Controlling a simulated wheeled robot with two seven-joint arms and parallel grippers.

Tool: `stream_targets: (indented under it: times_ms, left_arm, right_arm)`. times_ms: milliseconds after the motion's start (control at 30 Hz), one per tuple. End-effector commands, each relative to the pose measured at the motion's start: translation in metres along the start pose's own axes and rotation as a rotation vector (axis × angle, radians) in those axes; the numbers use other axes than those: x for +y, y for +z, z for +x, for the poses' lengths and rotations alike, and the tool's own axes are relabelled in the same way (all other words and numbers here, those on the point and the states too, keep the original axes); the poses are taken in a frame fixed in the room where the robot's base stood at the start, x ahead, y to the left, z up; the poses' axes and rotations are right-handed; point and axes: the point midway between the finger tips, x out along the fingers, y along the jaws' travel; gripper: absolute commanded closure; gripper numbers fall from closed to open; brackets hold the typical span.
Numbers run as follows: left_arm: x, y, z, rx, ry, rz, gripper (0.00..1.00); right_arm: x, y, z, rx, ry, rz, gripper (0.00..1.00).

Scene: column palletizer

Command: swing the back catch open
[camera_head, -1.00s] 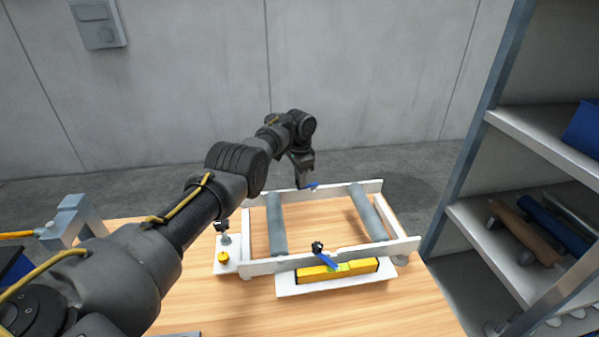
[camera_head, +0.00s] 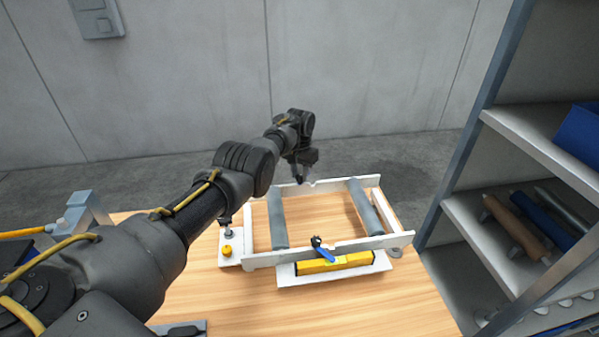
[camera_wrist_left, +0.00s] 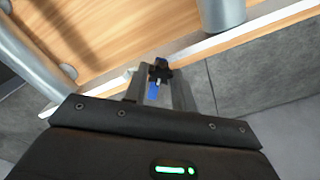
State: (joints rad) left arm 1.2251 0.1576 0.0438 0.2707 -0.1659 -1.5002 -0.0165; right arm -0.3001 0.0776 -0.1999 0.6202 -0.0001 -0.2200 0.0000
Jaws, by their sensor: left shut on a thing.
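The back catch (camera_wrist_left: 153,90) shows in the left wrist view as a short blue lever with a black knob (camera_wrist_left: 160,71) at the frame's back rail. The lever points across the rail, outward from the frame. My left gripper (camera_wrist_left: 157,88) is shut on it, a finger on each side. In the head view my left gripper (camera_head: 303,178) is at the back rail (camera_head: 335,184) and hides the catch. The front catch (camera_head: 324,254), also blue with a black knob, sits on the front rail (camera_head: 350,246). My right gripper is not in view.
Two grey rollers (camera_head: 277,220) (camera_head: 365,208) span the white frame on the wooden table (camera_head: 300,305). A yellow bar (camera_head: 335,264) lies by the front rail. A white plate with a yellow button (camera_head: 227,250) is at left. A shelf rack (camera_head: 470,150) stands close at right.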

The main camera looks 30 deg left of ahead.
Motion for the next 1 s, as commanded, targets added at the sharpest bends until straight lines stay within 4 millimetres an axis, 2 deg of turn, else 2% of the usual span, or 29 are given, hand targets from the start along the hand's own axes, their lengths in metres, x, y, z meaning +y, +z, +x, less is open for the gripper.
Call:
stream_targets:
  times_ms: [500,533,700,1000]
  left_arm:
    - [-0.0001,-0.0012,-0.0016,0.005,0.0,-0.019,0.96]
    - [-0.0001,-0.0013,-0.0016,0.005,0.0,-0.019,0.72]
    - [-0.0001,-0.0009,-0.0012,0.004,0.0,-0.019,0.52]
    - [0.0001,-0.0005,-0.0031,0.002,0.0,-0.018,0.52]
  right_arm:
    - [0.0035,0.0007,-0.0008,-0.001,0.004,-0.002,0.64]
    - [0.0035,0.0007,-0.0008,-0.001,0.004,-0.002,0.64]
    - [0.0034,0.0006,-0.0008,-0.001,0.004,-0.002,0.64]
    - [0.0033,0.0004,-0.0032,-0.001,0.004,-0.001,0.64]
